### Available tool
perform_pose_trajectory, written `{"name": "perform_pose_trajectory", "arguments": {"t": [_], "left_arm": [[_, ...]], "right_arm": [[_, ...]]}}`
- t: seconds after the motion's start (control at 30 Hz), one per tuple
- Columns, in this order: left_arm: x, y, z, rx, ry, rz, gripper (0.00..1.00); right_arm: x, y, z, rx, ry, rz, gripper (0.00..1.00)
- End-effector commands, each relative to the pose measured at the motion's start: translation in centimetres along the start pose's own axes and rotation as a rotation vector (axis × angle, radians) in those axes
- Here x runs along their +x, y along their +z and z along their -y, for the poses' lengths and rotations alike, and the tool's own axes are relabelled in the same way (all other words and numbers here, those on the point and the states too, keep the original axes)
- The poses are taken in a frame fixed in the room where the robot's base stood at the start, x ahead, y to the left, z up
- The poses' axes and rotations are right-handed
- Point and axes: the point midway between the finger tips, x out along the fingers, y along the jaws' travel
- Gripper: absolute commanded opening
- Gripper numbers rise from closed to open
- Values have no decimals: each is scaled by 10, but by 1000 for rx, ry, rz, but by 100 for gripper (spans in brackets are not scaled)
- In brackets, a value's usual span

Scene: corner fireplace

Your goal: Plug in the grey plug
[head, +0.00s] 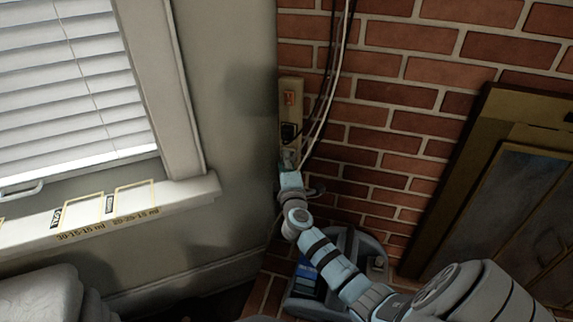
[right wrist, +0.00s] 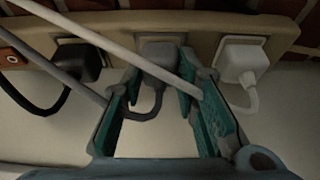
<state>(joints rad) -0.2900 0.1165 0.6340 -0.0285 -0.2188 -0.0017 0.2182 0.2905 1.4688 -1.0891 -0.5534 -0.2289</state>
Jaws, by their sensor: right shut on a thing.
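A beige power strip (head: 291,95) stands upright on the wall at the corner; in the right wrist view the strip (right wrist: 190,24) runs across the top. The grey plug (right wrist: 159,54) is at the strip's middle socket in that view, its grey cord looping below it. I cannot tell whether it is fully seated. My right gripper (head: 289,163) is at the strip's lower part; in the wrist view its teal-padded fingers (right wrist: 160,75) are on both sides of the grey plug, shut on it. In the head view the grey plug is hidden by the gripper. My left gripper is not in view.
A black plug (right wrist: 76,62) and a white plug (right wrist: 241,58) sit in sockets on either side. A white cable (right wrist: 120,42) crosses before the strip. A window sill (head: 190,190) is left; a grey-blue object (head: 358,244) stands below.

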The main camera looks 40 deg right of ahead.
Motion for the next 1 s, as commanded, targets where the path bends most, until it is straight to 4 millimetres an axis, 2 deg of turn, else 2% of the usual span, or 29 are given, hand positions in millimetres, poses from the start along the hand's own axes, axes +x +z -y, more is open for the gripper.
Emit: {"name": "perform_pose_trajectory", "arguments": {"t": [0.17, 0.2, 0.3, 0.7, 0.87, 1.0], "left_arm": [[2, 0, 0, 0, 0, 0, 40], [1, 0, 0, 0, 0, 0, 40], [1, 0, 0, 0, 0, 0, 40], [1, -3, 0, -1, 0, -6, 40], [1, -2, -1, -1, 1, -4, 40], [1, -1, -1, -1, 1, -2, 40]], "right_arm": [[4, 1, 0, 0, 0, 0, 3], [3, 1, 0, 0, 0, 0, 34], [3, 1, 0, 0, 0, 0, 50], [-3, 1, 1, -1, -1, 0, 51], [-28, 1, 1, 0, -1, -1, 51], [-61, 2, 1, 1, -2, 0, 51]]}}
